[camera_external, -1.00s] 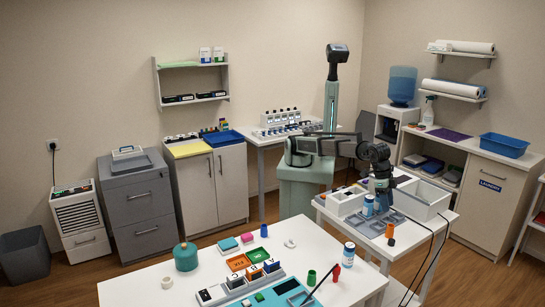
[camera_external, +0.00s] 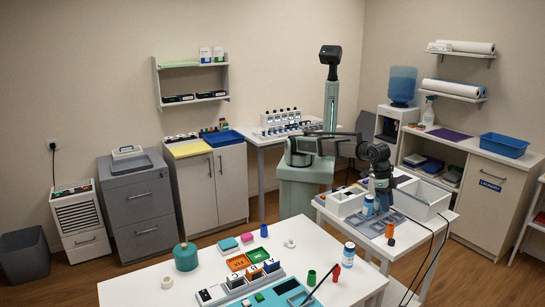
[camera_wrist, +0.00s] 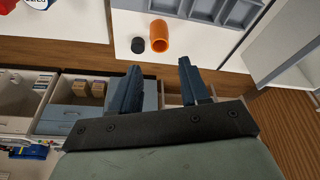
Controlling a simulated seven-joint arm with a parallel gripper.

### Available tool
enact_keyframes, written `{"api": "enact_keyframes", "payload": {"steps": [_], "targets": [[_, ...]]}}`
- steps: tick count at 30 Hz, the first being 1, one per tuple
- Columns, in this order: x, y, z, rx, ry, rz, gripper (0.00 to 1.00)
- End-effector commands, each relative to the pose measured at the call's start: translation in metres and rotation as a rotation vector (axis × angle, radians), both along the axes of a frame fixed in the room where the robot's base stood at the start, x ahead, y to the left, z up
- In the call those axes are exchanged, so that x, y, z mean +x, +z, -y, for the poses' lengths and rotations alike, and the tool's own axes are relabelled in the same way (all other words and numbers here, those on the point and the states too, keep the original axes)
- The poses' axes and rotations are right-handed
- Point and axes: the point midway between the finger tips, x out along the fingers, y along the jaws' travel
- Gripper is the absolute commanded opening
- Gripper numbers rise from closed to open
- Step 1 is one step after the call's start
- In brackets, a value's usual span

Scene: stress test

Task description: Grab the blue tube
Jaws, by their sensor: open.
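A small upright blue cylinder (camera_external: 264,230), which looks like the blue tube, stands near the back edge of the white front table (camera_external: 140,285). My gripper (camera_external: 382,206) is over the right-hand table, well to the right of this tube, and points down. In the wrist view my gripper (camera_wrist: 160,67) has its two fingers apart with nothing between them. The blue tube does not show in the wrist view. An orange tube (camera_wrist: 159,37) and a dark cap lie beyond the fingertips.
The front table also holds a green tube (camera_external: 311,277), a red tube (camera_external: 337,273), a labelled bottle (camera_external: 348,254), a teal pot (camera_external: 186,257) and coloured trays. Near my gripper are a blue bottle (camera_external: 368,206), a grey tray and white bins. A floor gap separates the tables.

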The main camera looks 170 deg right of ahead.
Motion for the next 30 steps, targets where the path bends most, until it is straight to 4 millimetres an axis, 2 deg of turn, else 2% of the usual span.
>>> {"api": "enact_keyframes", "payload": {"steps": [14, 21, 27, 30], "targets": [[0.0, 0.0, 0.0, 0.0, 0.0, 0.0, 0.45], [0.0, 0.0, 0.0, 0.0, 0.0, 0.0, 0.64], [0.0002, 0.0, 0.0005, 0.0, -0.001, 0.0, 0.64], [0.0052, 0.0, 0.0078, 0.0, -0.012, 0.001, 0.64]]}}
